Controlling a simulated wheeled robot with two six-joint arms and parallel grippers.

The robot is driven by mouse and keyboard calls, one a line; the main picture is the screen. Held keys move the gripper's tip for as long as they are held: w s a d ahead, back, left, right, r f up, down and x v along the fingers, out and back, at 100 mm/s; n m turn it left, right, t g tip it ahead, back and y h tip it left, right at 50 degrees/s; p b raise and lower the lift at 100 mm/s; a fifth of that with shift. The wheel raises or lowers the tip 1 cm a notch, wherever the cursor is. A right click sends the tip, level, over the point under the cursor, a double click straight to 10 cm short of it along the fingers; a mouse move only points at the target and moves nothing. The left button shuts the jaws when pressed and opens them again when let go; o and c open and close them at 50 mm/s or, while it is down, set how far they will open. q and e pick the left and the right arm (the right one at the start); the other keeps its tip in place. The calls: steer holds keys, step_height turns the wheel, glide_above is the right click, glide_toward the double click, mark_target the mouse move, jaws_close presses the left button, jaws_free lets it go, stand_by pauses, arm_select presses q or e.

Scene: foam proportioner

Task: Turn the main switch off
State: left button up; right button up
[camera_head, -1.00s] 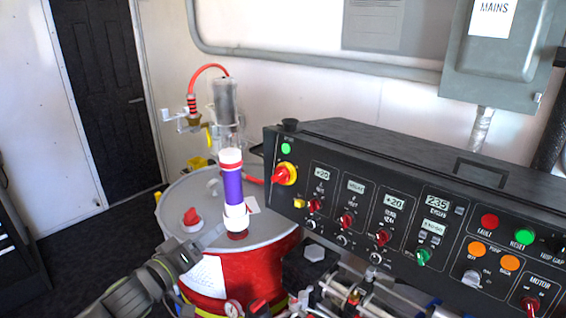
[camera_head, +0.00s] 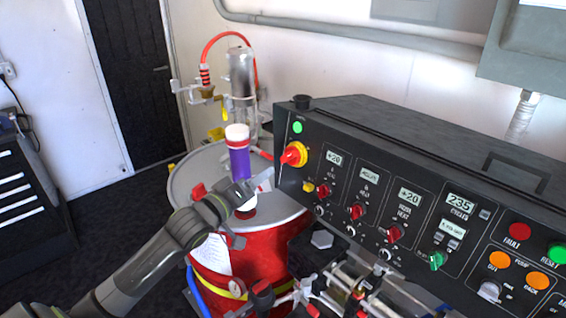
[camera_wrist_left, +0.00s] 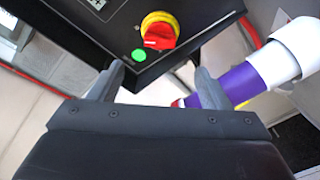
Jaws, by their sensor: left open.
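The main switch (camera_head: 293,154) is a red rotary handle on a yellow disc, at the left end of the black control panel (camera_head: 409,142). It also shows at the top of the left wrist view (camera_wrist_left: 160,32), beside a green round light (camera_wrist_left: 138,55). My left gripper (camera_head: 266,179) is just left of and a little below the switch in the head view. In the left wrist view its two fingers (camera_wrist_left: 158,74) are apart with nothing between them, and the switch lies beyond the fingertips, untouched. I cannot tell the handle's exact setting. My right gripper is not in view.
A red drum (camera_head: 254,250) with a grey lid stands under my left arm. A purple and white cylinder (camera_head: 239,158) stands on it, close to my gripper; it shows at right in the wrist view (camera_wrist_left: 243,84). Pipes and fittings crowd below the panel.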

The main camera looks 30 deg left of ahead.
mark_target(286, 158)
arm_select(q)
steer(key=w, duration=0.3)
steer(key=w+d, duration=0.1)
steer(key=w, duration=0.3)
steer(key=w+p, duration=0.1)
steer(key=w, duration=0.2)
steer(key=shift+w+d, duration=0.35)
steer(key=shift+c, duration=0.4)
steer(key=c, duration=0.9)
steer(key=n+p, duration=0.1)
steer(key=p, duration=0.2)
steer(key=n+p, duration=0.2)
steer(key=p, duration=0.1)
steer(key=n+y+p, duration=0.1)
steer(key=n+p, duration=0.1)
steer(key=shift+r+g+p, duration=0.4)
steer(key=shift+n, duration=0.4)
steer(key=shift+d+f+n+g+p, duration=0.15)
steer(key=shift+n+g+p, duration=0.25)
steer(key=shift+n, duration=0.6)
steer(key=n, duration=0.4)
steer(key=shift+g, duration=0.4)
steer(key=n+g, duration=0.1)
steer(key=n, duration=0.4)
steer(key=shift+n+g, duration=0.4)
